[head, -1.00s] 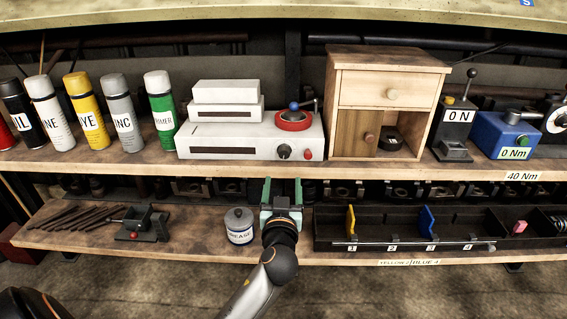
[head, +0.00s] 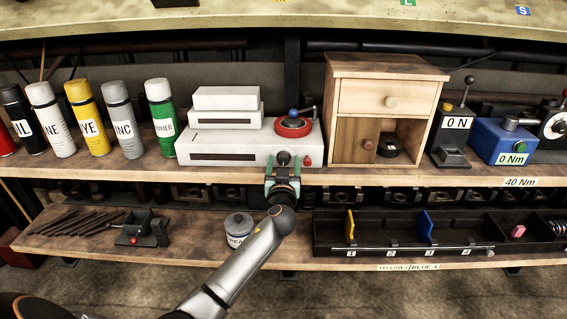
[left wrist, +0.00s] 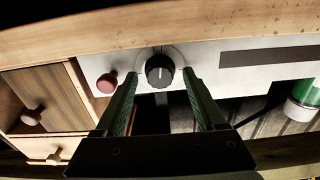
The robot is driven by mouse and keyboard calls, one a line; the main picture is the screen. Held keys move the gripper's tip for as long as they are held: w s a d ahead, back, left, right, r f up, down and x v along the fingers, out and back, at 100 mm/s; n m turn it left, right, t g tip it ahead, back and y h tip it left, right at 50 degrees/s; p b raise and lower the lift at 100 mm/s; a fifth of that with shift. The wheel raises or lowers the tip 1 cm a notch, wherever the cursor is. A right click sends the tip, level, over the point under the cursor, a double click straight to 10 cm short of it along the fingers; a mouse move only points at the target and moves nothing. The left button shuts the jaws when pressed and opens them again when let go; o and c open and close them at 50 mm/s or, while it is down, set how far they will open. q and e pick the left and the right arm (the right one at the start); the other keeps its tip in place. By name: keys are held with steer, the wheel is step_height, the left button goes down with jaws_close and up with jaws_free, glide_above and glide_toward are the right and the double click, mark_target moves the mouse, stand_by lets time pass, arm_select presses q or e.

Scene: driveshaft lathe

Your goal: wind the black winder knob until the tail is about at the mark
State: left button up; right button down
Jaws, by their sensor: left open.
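The black winder knob (head: 283,158) sits on the front face of the white machine (head: 225,148), left of a red button (head: 307,161). In the left wrist view the black knob (left wrist: 160,70) shows a white pointer line standing about upright. My left gripper (head: 283,166) is open just in front of the knob. In the wrist view its green-padded fingers (left wrist: 159,78) stand on either side of the knob, with gaps seen between; I cannot tell any contact. I cannot make out a tail or its mark. My right gripper is not in view.
A red dial with a blue ball crank (head: 293,125) tops the machine. A wooden cabinet (head: 386,66) stands to its right, spray cans (head: 159,105) to its left. Below are a grease tin (head: 238,226), a small vise (head: 140,228) and a black rack (head: 380,250).

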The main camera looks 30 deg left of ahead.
arm_select(q)
steer(key=shift+c, duration=0.4)
jaws_close()
